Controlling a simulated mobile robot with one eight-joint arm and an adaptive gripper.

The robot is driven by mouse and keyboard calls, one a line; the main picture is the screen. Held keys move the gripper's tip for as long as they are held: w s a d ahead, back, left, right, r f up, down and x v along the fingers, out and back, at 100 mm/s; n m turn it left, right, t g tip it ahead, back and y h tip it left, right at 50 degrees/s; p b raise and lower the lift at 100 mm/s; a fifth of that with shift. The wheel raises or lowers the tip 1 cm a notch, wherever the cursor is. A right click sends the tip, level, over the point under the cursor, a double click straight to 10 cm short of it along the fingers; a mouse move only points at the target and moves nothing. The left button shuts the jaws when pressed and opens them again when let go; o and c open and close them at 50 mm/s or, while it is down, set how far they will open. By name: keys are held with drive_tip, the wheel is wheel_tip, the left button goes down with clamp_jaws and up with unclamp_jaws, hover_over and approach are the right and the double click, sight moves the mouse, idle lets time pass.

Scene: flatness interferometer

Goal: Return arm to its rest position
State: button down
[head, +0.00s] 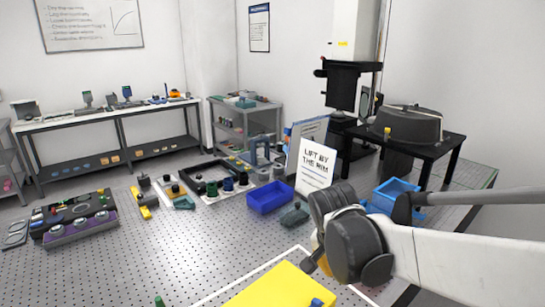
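My arm reaches in from the right edge as a white link with dark grey joints at its end. What seems to be my gripper (313,264) shows only as a small dark part below the joints, over the perforated table top (170,262). Its fingers are largely hidden behind the joints, so I cannot tell whether it is open, shut or holding anything. A yellow block (268,289) lies just below and left of it at the bottom edge.
A blue bin (270,197), a sign reading "lift by the rim" (316,166) and a light blue bin (392,194) stand near my arm. A black-and-purple unit (80,223) sits at left. The table's front left is mostly clear.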

drive_tip(key=s+d+f+n+t+y+b, duration=0.1)
drive_tip(key=s+n, duration=0.6)
drive_tip(key=s, duration=0.7)
drive_tip(key=d+t+y+b, duration=0.1)
drive_tip(key=t+b, duration=0.1)
drive_tip(key=b, duration=0.1)
drive_tip(key=shift+s+d+f+n+t, duration=0.15)
drive_tip(key=shift+s+f+n+t, duration=0.1)
drive_tip(key=shift+n+t, duration=0.15)
